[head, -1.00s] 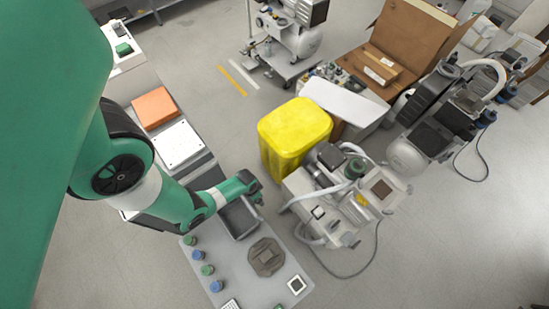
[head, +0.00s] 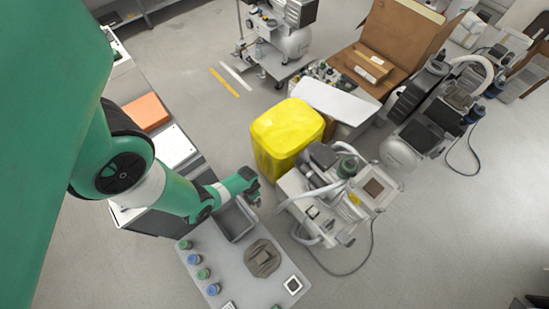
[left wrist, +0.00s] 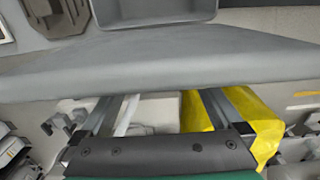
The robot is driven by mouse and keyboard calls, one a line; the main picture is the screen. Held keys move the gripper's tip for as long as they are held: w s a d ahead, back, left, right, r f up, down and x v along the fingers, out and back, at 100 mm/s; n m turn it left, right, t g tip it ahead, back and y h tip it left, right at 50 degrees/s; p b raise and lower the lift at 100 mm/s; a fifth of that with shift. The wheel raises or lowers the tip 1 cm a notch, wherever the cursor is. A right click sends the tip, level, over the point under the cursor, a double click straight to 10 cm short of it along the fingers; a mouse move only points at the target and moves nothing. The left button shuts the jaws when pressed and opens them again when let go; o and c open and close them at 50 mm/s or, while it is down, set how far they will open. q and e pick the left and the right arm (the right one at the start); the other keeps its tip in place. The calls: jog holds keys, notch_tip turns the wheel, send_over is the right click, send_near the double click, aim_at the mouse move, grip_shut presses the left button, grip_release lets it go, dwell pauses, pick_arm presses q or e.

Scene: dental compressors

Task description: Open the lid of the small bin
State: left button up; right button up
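The yellow bin (head: 288,128) stands on the floor near the middle of the head view, and its top looks closed. It also shows in the left wrist view (left wrist: 260,122), partly behind one finger. My left gripper (head: 257,196) is low and left of the bin, near the edge of the grey table and apart from the bin. In the left wrist view its two fingers (left wrist: 158,108) are spread wide with nothing held between them. My right gripper is out of view.
A grey tray (head: 224,226) sits on the table (head: 220,262) beside my left gripper. A compressor unit (head: 330,195) stands close to the bin's lower right. Floor left of the bin is clear.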

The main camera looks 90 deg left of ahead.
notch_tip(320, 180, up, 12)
jog(key=p, duration=1.1)
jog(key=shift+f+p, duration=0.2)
jog(key=shift+p, duration=0.1)
